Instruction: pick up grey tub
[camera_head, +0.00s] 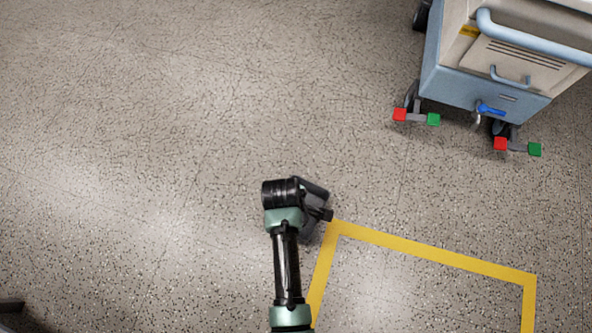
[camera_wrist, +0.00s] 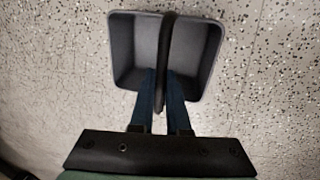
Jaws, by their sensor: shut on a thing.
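The grey tub (camera_wrist: 205,50) is in the upper middle of the wrist view, an open-topped box with a dark handle (camera_wrist: 166,45) running across its middle. My gripper (camera_wrist: 166,80) is shut on the dark handle, its two blue fingers on either side of it. The inside of the tub looks empty. In the head view my gripper (camera_head: 328,214) is at the end of my arm near the picture's middle. The grey tub is mostly hidden there behind my arm. I cannot tell whether the tub touches the floor.
Yellow tape (camera_head: 435,252) marks a rectangle on the speckled floor, with its corner beside my gripper. A blue and beige wheeled cart (camera_head: 500,70) with red and green pedals stands at the upper right. The floor on the left (camera_head: 130,130) is clear.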

